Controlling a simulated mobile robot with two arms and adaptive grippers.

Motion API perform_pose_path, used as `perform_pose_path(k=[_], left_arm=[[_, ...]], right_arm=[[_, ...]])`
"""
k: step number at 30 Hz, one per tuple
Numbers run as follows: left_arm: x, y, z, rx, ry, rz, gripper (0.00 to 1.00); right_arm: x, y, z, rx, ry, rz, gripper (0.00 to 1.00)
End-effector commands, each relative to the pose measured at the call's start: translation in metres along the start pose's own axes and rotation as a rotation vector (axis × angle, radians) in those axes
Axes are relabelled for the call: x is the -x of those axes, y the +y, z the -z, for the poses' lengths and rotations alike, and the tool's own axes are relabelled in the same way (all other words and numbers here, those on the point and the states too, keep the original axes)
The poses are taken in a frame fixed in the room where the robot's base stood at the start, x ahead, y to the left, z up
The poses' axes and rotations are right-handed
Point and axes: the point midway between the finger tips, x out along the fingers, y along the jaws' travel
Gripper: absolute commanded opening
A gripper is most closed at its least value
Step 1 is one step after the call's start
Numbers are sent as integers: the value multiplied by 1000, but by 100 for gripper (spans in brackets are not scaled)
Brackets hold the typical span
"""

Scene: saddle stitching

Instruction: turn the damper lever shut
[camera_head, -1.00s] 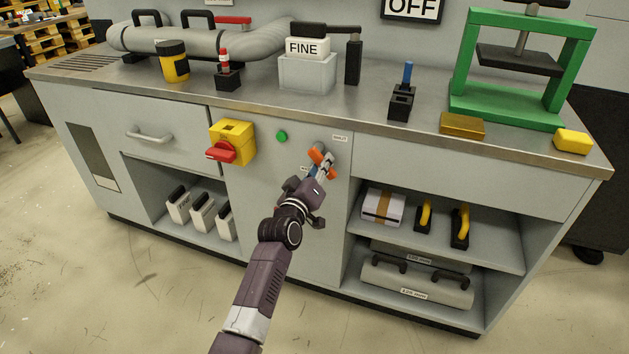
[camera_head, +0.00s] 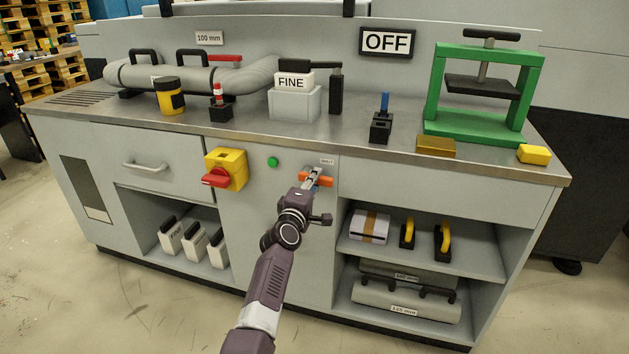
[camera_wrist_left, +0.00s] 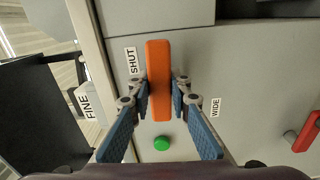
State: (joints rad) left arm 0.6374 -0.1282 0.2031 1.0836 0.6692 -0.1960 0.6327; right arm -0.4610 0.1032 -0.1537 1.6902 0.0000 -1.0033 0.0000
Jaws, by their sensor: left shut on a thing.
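The damper lever is an orange bar (camera_head: 325,182) on the cabinet front. It lies about level in the head view, below a small SHUT label (camera_head: 327,161). The gripper hides part of the lever in the head view. My right gripper is not in view.
A green button (camera_head: 273,162) and a yellow box with a red switch (camera_head: 226,168) sit left of the lever. The worktop's front edge (camera_head: 400,154) runs above it. Open shelves (camera_head: 480,247) lie to the lower right. An OFF sign (camera_head: 387,42) hangs behind.

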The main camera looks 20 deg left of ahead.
Motion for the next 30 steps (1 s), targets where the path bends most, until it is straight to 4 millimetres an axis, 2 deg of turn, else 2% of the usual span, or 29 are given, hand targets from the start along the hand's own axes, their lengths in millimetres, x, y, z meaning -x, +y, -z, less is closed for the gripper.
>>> perform_pose_path(k=[9, 21, 22, 26, 30], left_arm=[[0, 2, 0, 69, 0, 0, 0], [0, 3, 0, 78, 0, -1, 0], [0, 3, 0, 78, 0, -1, 21], [0, 3, 0, 75, 0, -1, 35], [0, 2, 0, 72, 0, -1, 36]], right_arm=[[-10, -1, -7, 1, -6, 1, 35], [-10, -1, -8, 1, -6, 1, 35], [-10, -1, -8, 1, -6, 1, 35], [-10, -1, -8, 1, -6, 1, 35], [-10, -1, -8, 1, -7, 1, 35]])
